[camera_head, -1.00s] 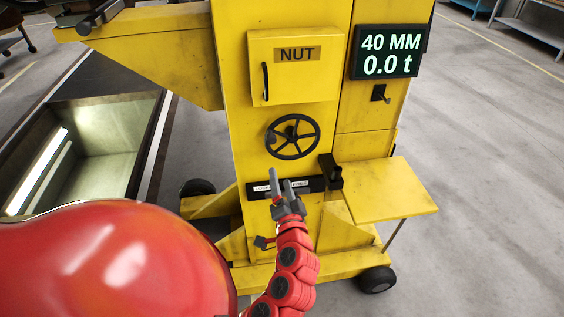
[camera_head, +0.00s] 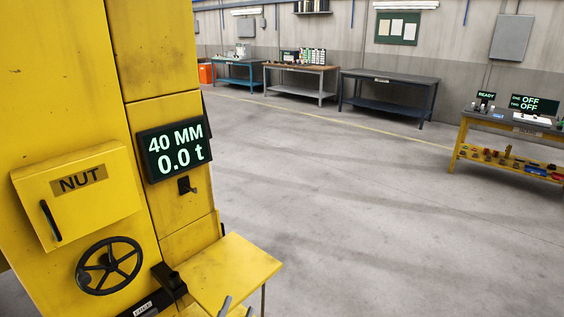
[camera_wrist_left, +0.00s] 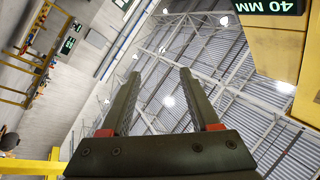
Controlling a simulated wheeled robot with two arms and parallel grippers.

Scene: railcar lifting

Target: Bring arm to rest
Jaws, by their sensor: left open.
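My left gripper (camera_head: 237,308) shows only by its fingertips at the bottom edge of the head view, in front of the yellow side shelf. In the left wrist view, its two dark fingers (camera_wrist_left: 159,75) stand apart with nothing between them. They point up toward the roof beams. The rest of my left arm is out of the head view. My right gripper is in neither view.
The yellow lifting column (camera_head: 160,50) stands close on the left, with a NUT box (camera_head: 95,205), black handwheel (camera_head: 109,266), display (camera_head: 174,150) reading 40 MM and 0.0 t, and side shelf (camera_head: 230,270). Open floor (camera_head: 380,220) lies right; workbenches (camera_head: 390,80) stand along the wall.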

